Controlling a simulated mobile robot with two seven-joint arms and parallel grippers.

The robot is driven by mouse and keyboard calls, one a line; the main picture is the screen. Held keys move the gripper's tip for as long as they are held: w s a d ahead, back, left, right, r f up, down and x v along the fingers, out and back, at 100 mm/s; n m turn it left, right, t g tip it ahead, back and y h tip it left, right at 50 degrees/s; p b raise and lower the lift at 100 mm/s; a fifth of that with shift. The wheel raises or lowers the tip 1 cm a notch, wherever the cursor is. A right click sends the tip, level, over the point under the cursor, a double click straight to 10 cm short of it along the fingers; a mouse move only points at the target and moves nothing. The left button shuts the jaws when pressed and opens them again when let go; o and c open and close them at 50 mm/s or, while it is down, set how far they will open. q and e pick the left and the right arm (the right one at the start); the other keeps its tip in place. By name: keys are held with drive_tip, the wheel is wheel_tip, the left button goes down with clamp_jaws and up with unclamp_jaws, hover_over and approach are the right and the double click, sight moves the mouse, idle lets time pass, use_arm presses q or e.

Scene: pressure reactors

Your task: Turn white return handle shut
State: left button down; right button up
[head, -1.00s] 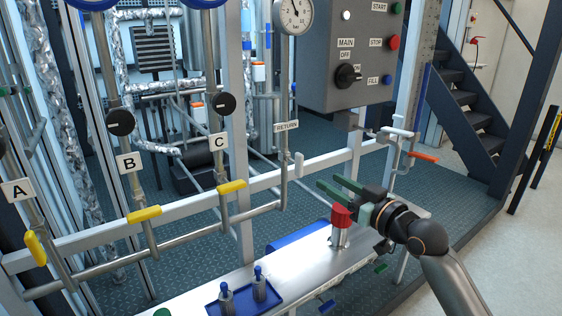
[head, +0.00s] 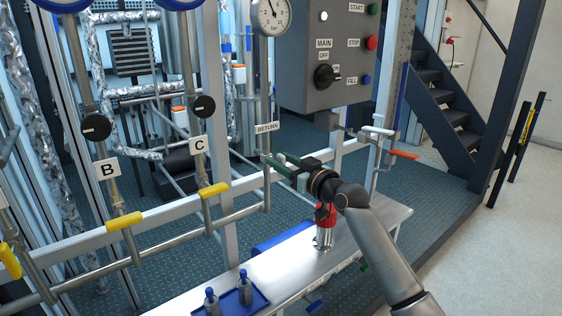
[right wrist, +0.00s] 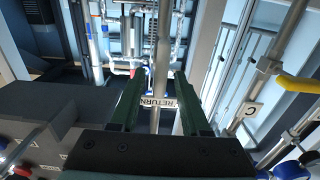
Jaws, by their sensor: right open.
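The RETURN label (head: 266,127) hangs on a vertical steel return pipe (head: 266,195) below the gauge. My right gripper (head: 270,162) is open, its green fingers reaching left to the pipe just below the label. The white return handle is hidden behind these fingers in the head view. In the right wrist view, the return pipe and label (right wrist: 158,104) appear between the two open fingers (right wrist: 155,78). I cannot make out the white handle there, nor tell whether the fingers touch anything. My left gripper is not in view.
Yellow handles (head: 213,190) sit on the pipes left of the return pipe. The grey control box (head: 325,60) is above my right gripper. A red-topped fitting (head: 325,225) stands on the bench below my arm. An orange handle (head: 404,154) is to the right.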

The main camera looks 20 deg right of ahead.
drive_tip(key=shift+w+a, duration=0.1)
drive_tip(key=shift+w, duration=0.1)
drive_tip(key=shift+c, duration=0.3)
clamp_jaws()
